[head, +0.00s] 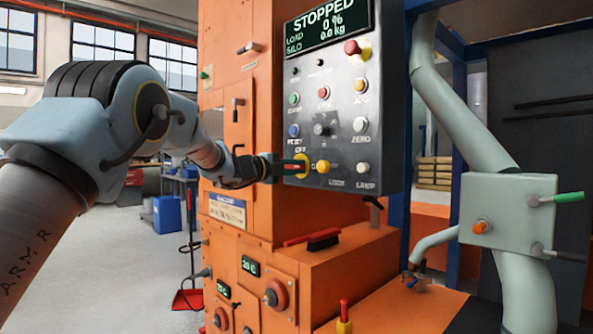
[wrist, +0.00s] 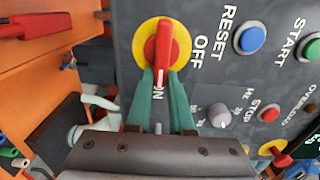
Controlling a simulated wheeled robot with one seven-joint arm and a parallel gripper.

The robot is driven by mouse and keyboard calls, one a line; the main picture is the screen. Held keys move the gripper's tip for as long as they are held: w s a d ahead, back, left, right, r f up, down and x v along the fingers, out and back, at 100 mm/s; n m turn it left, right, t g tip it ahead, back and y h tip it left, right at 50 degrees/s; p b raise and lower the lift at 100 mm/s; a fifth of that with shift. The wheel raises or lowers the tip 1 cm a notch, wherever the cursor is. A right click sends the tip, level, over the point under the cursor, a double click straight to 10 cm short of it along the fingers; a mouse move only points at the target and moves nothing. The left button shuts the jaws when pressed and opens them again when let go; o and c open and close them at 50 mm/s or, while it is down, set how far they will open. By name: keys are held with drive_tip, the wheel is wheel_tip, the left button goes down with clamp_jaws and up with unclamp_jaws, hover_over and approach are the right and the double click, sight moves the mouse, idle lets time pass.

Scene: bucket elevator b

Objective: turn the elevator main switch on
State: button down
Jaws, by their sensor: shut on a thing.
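The main switch (head: 303,174) is a red handle on a yellow disc, low on the left side of the grey control panel (head: 378,95). In the wrist view, the green fingers of my gripper (wrist: 164,78) are closed on the handle's lower end. They partly hide the handle and the ON lettering.
The blue reset button (wrist: 250,39) is beside the switch. A yellow knob (head: 323,167) sits just right of it in the head view. The panel display (head: 328,22) reads STOPPED, 0 %. A red-handled brush (head: 318,239) lies on the orange ledge below. A pale pipe box (head: 506,212) stands at right.

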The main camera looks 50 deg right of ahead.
drive_tip(key=shift+f, duration=0.1)
drive_tip(key=c, duration=0.8)
unclamp_jaws()
drive_tip(key=a+b, duration=0.1)
drive_tip(key=a, duration=1)
drive_tip(key=shift+w, duration=0.3)
